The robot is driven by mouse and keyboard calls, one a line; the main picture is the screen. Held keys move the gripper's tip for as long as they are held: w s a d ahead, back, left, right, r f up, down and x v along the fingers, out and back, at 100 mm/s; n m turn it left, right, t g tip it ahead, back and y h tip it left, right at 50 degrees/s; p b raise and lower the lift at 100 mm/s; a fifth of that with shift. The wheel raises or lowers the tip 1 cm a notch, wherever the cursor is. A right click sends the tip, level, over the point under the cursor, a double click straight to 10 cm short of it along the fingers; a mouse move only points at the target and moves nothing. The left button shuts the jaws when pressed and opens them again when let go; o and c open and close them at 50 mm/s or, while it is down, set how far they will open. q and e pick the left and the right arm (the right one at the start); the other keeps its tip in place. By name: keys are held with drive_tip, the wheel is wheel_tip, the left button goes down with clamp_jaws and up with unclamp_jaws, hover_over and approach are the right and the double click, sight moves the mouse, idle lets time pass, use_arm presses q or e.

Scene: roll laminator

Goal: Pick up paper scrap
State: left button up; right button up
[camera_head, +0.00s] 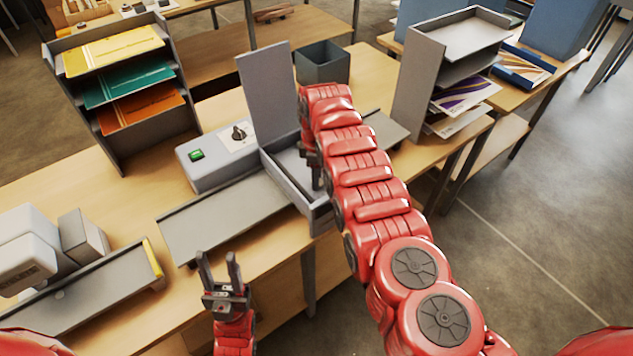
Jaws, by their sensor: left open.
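I cannot make out a paper scrap in this view. The roll laminator (205,165) stands on the wooden table, with its grey lid (268,90) raised and its box-shaped body (285,195) open at the top. My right arm reaches across the picture's middle, and my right gripper (315,172) points down into the open body. The arm covers much of that gripper and part of the body, so its jaws and anything between them are hidden. My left gripper (219,262) is open and empty, fingers up, near the table's front edge.
A flat grey tray (225,220) extends in front of the laminator. A shelf rack (150,125) with coloured papers stands at back left. A dark bin (325,65) is behind, and another rack (420,75) is to the right. A grey device (30,250) sits at left.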

clamp_jaws()
